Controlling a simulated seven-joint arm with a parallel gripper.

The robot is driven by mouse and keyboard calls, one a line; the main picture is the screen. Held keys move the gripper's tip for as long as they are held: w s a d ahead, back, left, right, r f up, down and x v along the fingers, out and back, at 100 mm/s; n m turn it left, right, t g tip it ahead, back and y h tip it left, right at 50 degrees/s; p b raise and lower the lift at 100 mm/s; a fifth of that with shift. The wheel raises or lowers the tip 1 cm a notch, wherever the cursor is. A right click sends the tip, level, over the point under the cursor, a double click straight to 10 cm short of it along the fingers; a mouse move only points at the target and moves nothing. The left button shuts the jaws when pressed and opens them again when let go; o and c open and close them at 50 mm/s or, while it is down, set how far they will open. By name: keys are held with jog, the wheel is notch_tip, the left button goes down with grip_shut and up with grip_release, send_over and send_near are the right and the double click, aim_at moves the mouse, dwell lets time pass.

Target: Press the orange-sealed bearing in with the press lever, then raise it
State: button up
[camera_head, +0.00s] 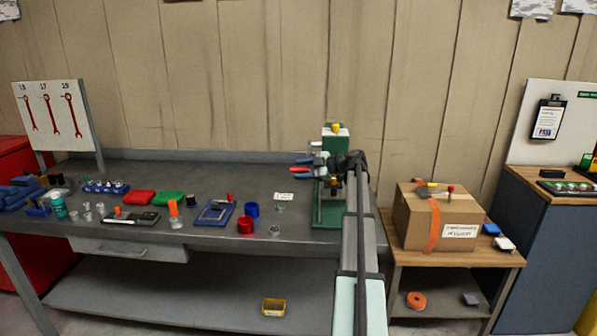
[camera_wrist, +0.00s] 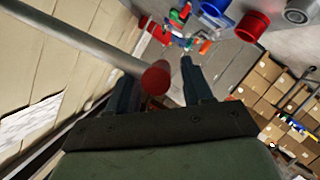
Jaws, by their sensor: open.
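The green press (camera_head: 331,205) stands on the bench's right end, partly behind my arm. Its lever is a grey rod (camera_wrist: 75,42) ending in a red knob (camera_wrist: 155,77); the knob also shows in the head view (camera_head: 298,169). My gripper (camera_head: 304,168) is open at the press. In the wrist view my gripper (camera_wrist: 159,68) has one finger on each side of the knob, with the rod crossing the left finger. A gap shows between knob and right finger; contact on the left cannot be told. I cannot make out the orange-sealed bearing; my arm covers part of the press.
Left of the press, a red ring (camera_head: 245,225), a blue ring (camera_head: 252,209), a blue tray (camera_head: 213,213) and several small parts lie on the grey bench (camera_head: 180,180). A cardboard box (camera_head: 432,220) sits on a wooden-topped table to the right.

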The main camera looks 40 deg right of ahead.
jog(key=shift+x, duration=0.85)
jog(key=shift+c, duration=0.4)
grip_shut()
